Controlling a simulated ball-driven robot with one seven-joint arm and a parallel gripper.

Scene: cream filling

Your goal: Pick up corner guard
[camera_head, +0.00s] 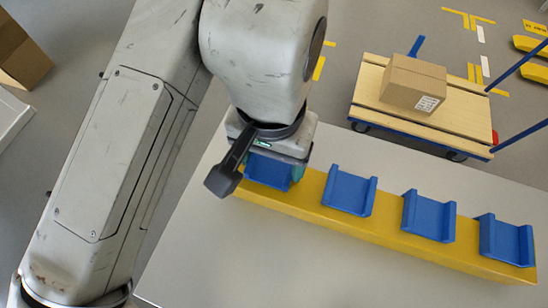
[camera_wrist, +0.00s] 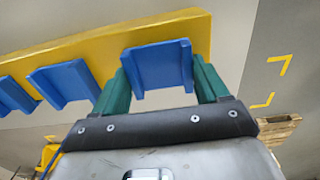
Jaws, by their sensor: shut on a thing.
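Several blue corner guards sit in a row on a long yellow bar. In the head view, one guard (camera_head: 268,171) is at the bar's left end, partly hidden under my gripper (camera_head: 276,165). The others are the second guard (camera_head: 348,191), the third guard (camera_head: 428,217) and the rightmost guard (camera_head: 506,241). In the wrist view, my gripper (camera_wrist: 157,88) has its green fingers on both sides of the end guard (camera_wrist: 157,66) and is shut on it. That guard appears still against the bar; I cannot tell whether it is raised. A neighbouring guard (camera_wrist: 64,83) lies to its left.
The yellow bar (camera_head: 390,236) rests on a pale grey table (camera_head: 300,260). Behind the table stands a cart (camera_head: 460,130) with a wooden deck and a cardboard box (camera_head: 410,82). The table front is clear. Another box (camera_head: 20,55) is at far left.

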